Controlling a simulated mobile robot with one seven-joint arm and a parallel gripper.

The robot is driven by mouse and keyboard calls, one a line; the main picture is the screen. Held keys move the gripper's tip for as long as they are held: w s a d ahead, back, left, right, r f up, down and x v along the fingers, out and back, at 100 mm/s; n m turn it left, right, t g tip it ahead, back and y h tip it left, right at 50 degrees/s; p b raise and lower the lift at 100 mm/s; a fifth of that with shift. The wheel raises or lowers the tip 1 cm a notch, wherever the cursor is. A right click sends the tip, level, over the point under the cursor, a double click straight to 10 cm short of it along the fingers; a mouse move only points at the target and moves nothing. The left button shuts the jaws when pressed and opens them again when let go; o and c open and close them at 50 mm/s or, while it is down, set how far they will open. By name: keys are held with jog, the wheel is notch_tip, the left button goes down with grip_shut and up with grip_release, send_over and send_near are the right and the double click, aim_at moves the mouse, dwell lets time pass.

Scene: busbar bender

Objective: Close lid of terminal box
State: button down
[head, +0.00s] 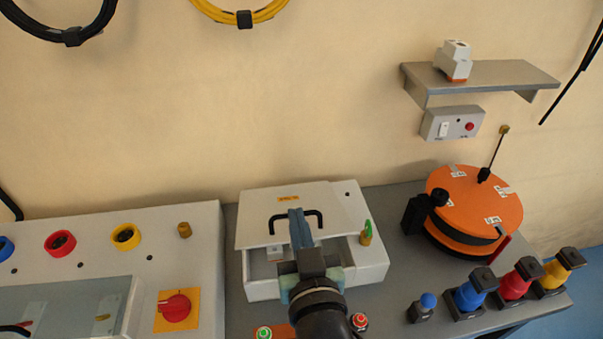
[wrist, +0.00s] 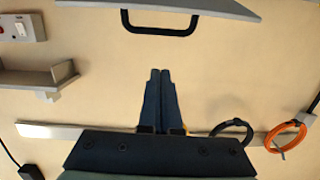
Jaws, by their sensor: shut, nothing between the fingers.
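The terminal box (head: 265,288) is a pale grey box on the bench. Its lid (head: 262,207) is a flat pale panel with a black handle (head: 320,219), and it stands partly open. Below the lid's front edge part of the box's inside shows, with a small white part (head: 275,254) in it. My gripper (head: 296,213) is shut and empty, and overlaps the lid and handle in the head view. In the wrist view the shut fingertips (wrist: 160,73) point toward the handle (wrist: 160,28) under the lid's edge (wrist: 200,7), with a visible gap. My wrist hides the box's front middle.
A green-tipped brass post (head: 366,236) stands on the box's right. An orange reel (head: 474,208) and several coloured plugs (head: 470,293) stand further right. A grey panel (head: 200,225) with a red rotary switch (head: 175,306) is at left. A shelf (head: 490,78) is on the wall.

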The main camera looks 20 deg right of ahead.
jog(key=w+d+p, duration=0.1)
jog(key=w+p, duration=0.1)
jog(key=w+d+f+g+p, duration=0.1)
jog(key=w+p, duration=0.2)
jog(key=w+g+p, duration=0.1)
jog(key=w+p, duration=0.2)
jog(key=shift+w+d+f, duration=0.15)
jog(key=shift+w+d, duration=0.1)
jog(key=shift+d, duration=0.15)
jog(key=s+f+p, duration=0.1)
jog(key=s+a+p, duration=0.1)
jog(key=s, duration=0.1)
jog(key=shift+f, duration=0.4)
jog(key=shift+s+f, duration=0.2)
jog(key=shift+s, duration=0.1)
jog(key=shift+f, duration=0.15)
